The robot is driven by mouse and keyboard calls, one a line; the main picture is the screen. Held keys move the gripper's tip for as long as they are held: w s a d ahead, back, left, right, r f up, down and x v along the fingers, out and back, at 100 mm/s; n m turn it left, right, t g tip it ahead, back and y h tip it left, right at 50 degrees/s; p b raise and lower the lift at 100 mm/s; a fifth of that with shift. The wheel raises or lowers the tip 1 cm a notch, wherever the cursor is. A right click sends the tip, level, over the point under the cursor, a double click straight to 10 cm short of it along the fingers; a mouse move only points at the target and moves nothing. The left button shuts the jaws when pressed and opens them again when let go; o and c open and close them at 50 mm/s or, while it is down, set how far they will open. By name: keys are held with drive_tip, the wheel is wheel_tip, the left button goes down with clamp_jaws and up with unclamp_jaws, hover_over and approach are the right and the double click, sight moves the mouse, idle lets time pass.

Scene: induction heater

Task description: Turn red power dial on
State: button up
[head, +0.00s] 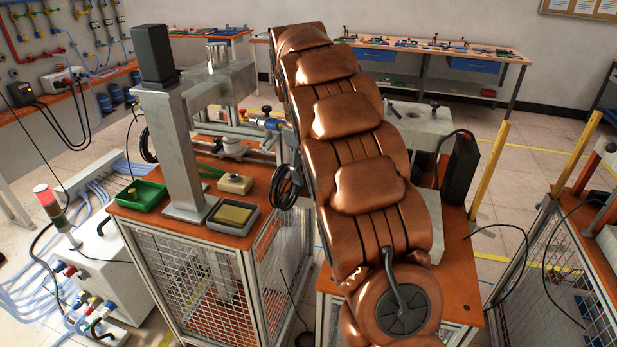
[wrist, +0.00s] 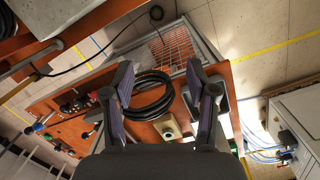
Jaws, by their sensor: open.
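I cannot make out a red power dial with certainty. In the wrist view, several small knobs and fittings (wrist: 68,108), some reddish, lie left of my gripper, too small to tell apart. My gripper (wrist: 159,68) is open and empty, its fingers spread over the orange bench top with a black coiled cable (wrist: 152,96) below and between them. A beige box (wrist: 167,127) shows nearer the palm. My arm hides my gripper in the head view.
A tall grey post (head: 180,150) stands on the bench beside a green tray (head: 137,194) and a grey tray (head: 232,216). A white cabinet (head: 105,258) with a red-topped beacon (head: 47,198) stands left. Yellow posts (head: 490,170) stand right.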

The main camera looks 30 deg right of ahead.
drive_tip(key=shift+s+a+r, duration=0.1)
drive_tip(key=shift+s+a, duration=0.3)
drive_tip(key=shift+s, duration=0.25)
drive_tip(key=shift+s+a+r, duration=0.1)
drive_tip(key=shift+s+a, duration=0.25)
drive_tip(key=shift+s, duration=0.25)
drive_tip(key=s+a+f+m, duration=0.1)
drive_tip(key=s+a, duration=0.4)
drive_tip(key=s, duration=0.6)
drive_tip(key=s+a+f+m, duration=0.1)
drive_tip(key=s+a+f, duration=0.2)
drive_tip(key=s+a, duration=0.3)
drive_tip(key=s+a+f+m, duration=0.1)
drive_tip(key=s+a+f, duration=0.2)
drive_tip(key=s, duration=1.4)
drive_tip(key=a, duration=0.2)
drive_tip(key=shift+a+m+g+y, duration=0.3)
drive_tip(key=shift+a+g+y, duration=0.05)
drive_tip(key=shift+g+y, duration=0.05)
